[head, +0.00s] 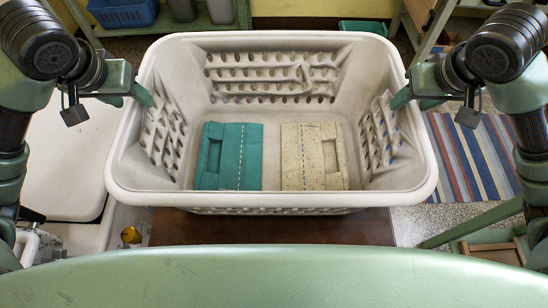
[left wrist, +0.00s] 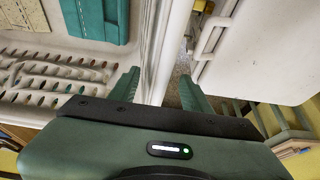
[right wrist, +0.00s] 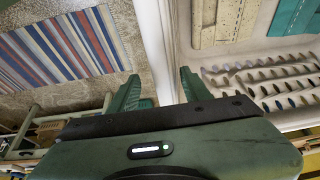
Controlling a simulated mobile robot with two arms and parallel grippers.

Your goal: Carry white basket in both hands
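A white laundry basket (head: 272,199) with slotted walls stands upright in the middle of the head view. A green folded cloth (head: 239,160) and a beige speckled folded cloth (head: 300,160) lie side by side on its floor. My left gripper (left wrist: 160,88) straddles the basket's left rim, one finger inside and one outside. Narrow gaps show beside the wall. My right gripper (right wrist: 160,86) straddles the right rim the same way, with its fingers apart and close to the wall.
A brown surface (head: 270,228) shows below the basket; contact is hidden. A white lidded unit (head: 62,160) stands left. A striped rug (head: 470,155) lies on the speckled floor at right. A blue crate (head: 125,13) sits on a rack behind, with a green bin (head: 362,27) at back right.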

